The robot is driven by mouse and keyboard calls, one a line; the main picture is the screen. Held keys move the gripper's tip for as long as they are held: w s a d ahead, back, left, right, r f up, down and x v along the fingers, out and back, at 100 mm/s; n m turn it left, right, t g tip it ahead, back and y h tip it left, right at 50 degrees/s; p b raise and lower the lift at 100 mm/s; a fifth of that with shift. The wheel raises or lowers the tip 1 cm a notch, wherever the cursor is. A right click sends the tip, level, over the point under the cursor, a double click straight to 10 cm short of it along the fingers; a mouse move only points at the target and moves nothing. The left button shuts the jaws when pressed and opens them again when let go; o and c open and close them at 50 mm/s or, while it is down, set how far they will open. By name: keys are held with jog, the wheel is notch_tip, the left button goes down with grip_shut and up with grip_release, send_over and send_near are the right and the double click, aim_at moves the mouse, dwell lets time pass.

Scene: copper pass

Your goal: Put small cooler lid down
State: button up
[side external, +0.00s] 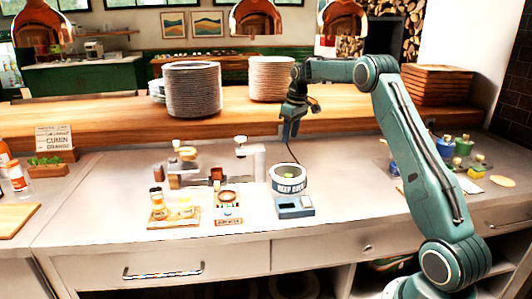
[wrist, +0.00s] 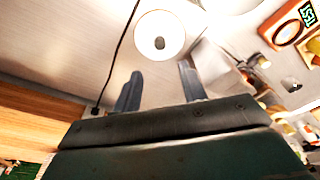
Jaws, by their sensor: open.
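My gripper (side external: 289,131) hangs fingers-down above the back of the counter. In the wrist view its two blue fingers (wrist: 159,85) stand apart with nothing between them. A white round tub with dark lettering (side external: 290,187) stands below and in front of it. A small green spot (side external: 289,174) shows in the tub's top. In the wrist view a white disc with a small dark spot (wrist: 160,38) lies beyond the fingertips, apart from them. I cannot tell whether this disc is the cooler lid or the tub seen from above. No separate lid is clear in the side view.
A dark cord (wrist: 121,45) runs across the counter near the disc. A blue-grey box (side external: 294,207) sits before the tub. Bottles on a wooden tray (side external: 173,222) and coffee gear (side external: 190,172) stand left. Plate stacks (side external: 192,90) line the wooden ledge (side external: 232,112) behind.

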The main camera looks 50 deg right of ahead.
jog(key=s+a+r+t, duration=0.1)
jog(key=s+a+r, duration=0.5)
jog(key=a, duration=0.4)
jog(key=s+a+r+t, duration=0.1)
jog(key=s+a+r, duration=0.5)
jog(key=a, duration=0.4)
jog(key=s+a+f, duration=0.1)
jog(key=s+a, duration=0.2)
jog(key=s, duration=0.4)
jog(key=s+a+f+t, duration=0.1)
jog(key=s+a+f, duration=0.1)
jog(key=s+a, duration=0.2)
jog(key=s+a+f, duration=0.1)
jog(key=s+a, duration=0.3)
jog(key=s, duration=0.6)
jog(key=shift+s+a+f+t, duration=0.2)
jog(key=shift+s+a+t, duration=0.05)
jog(key=shift+t, duration=0.15)
